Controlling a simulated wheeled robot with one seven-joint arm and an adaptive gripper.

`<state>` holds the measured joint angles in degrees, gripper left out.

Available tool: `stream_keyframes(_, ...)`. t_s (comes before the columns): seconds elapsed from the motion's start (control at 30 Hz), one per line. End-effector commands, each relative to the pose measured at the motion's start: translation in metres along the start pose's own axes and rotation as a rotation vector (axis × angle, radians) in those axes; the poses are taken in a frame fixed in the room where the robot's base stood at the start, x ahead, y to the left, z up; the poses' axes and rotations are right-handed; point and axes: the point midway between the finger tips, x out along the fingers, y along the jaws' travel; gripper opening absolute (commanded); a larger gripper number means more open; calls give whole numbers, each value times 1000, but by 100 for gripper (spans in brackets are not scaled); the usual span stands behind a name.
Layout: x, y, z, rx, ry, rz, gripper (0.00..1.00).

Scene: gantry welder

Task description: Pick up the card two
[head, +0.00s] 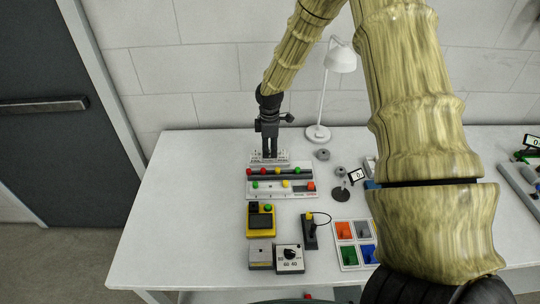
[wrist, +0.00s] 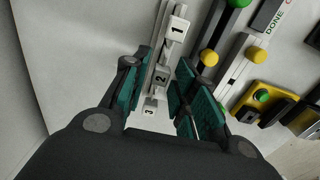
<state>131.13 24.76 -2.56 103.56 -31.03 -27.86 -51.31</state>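Card two (wrist: 162,79) is a small white block marked "2", in the middle of a row on a narrow pale rack (wrist: 152,88). Card one (wrist: 177,29) and card three (wrist: 150,113) are on either side of it in the wrist view. My gripper (wrist: 157,68) is open, its teal-padded fingers on both sides of card two with a visible gap on each side. In the head view my gripper (head: 269,152) points down at the rack at the table's back edge, and hides part of the cards there.
In front of the rack is a board with coloured knobs (head: 283,182). A yellow device (head: 261,220), a dial box (head: 290,258) and a tray of coloured tiles (head: 349,268) stand nearer. A white lamp (head: 318,133) stands right of my gripper. The table's left part is clear.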

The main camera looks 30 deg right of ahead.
Motion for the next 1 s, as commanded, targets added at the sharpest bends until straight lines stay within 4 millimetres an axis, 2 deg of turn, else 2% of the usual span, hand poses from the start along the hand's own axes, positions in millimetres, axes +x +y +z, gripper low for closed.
stream_keyframes(0.4, 36, -2, 0, 0, -2, -2, 28)
stream_keyframes(0.8, 44, -1, 0, 1, -1, 0, 28)
stream_keyframes(0.83, 44, -1, 0, 1, -1, -1, 26)
stream_keyframes(0.93, 44, -1, 0, 1, -1, -1, 8)
stream_keyframes(1.0, 44, -1, 0, 1, -1, -1, 4)
